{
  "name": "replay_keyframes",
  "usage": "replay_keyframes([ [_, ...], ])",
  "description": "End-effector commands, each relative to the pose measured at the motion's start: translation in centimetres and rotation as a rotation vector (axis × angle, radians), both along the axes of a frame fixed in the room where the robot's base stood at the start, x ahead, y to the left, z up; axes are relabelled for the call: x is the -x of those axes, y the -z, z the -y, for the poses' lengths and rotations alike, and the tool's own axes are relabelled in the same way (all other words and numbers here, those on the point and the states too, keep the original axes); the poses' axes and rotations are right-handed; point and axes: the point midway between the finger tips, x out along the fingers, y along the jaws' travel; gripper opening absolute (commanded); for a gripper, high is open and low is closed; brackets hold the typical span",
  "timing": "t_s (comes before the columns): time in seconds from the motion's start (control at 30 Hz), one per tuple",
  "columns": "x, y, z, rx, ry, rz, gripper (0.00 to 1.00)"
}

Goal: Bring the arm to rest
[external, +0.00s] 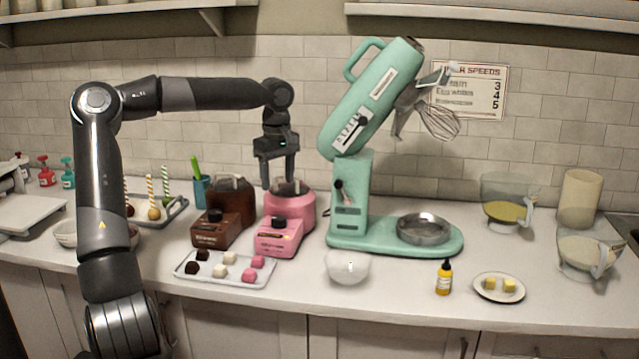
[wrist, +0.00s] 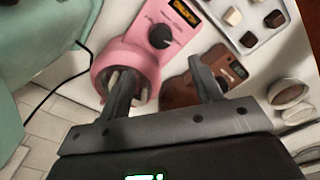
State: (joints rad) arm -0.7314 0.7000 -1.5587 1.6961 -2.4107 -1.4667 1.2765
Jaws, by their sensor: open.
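One finger overlaps the round bowl of the pink machine (wrist: 185,20) in that view; the other overlaps the brown machine (wrist: 222,65). I cannot tell whether the fingers touch either machine.
A green stand mixer (external: 348,205) with raised head and whisk stands right of my gripper. A tray (external: 190,272) of dark, white and pink pieces lies in front. A white bowl (external: 347,267), yellow bottle (external: 444,278) and plate (external: 498,294) stand near the front edge. Shelves hang above.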

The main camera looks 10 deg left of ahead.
Motion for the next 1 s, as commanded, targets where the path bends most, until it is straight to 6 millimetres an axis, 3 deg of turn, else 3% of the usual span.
replay_keyframes([
  [0.2, 0.2, 3.2, 2.1, -0.160, 0.021, 0.263, 0.59],
  [0.37, -1.3, 4.2, 3.2, -0.236, 0.089, 0.552, 0.59],
  [0.67, -3.8, 0.5, 4.7, -0.240, 0.353, 0.959, 0.59],
  [0.83, -2.8, -1.8, 5.3, -0.217, 0.528, 1.054, 0.59],
  [1.0, -0.2, -3.4, 5.0, -0.201, 0.700, 1.068, 0.59],
])
